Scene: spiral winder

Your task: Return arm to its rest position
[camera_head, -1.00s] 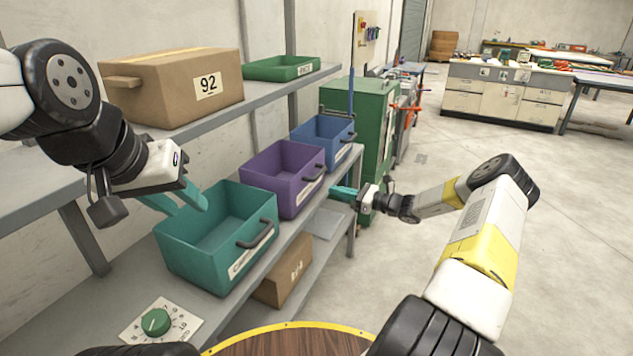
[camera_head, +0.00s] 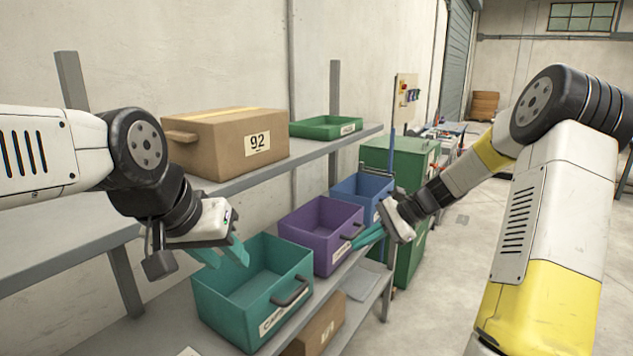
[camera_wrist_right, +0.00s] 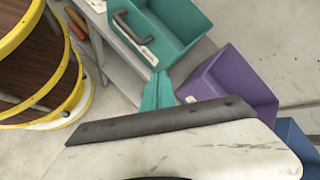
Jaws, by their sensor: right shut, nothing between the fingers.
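My left gripper (camera_head: 226,255) hangs over the back left part of the teal bin (camera_head: 262,318) in the head view, with its two teal fingers apart and nothing seen between them. My right gripper (camera_head: 366,238) is in front of the purple bin (camera_head: 318,225), its fingers together and empty. In the right wrist view the shut teal fingers (camera_wrist_right: 157,92) show between the teal bin (camera_wrist_right: 178,22) and the purple bin (camera_wrist_right: 238,85). I cannot tell whether they touch either bin.
A blue bin (camera_head: 366,195) stands beyond the purple one on the shelf. A cardboard box (camera_head: 222,145) marked 92 and a green tray (camera_head: 326,127) sit on the upper shelf. A green cabinet (camera_head: 405,160) stands behind. A round yellow-rimmed wooden item (camera_wrist_right: 35,50) is at left in the wrist view.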

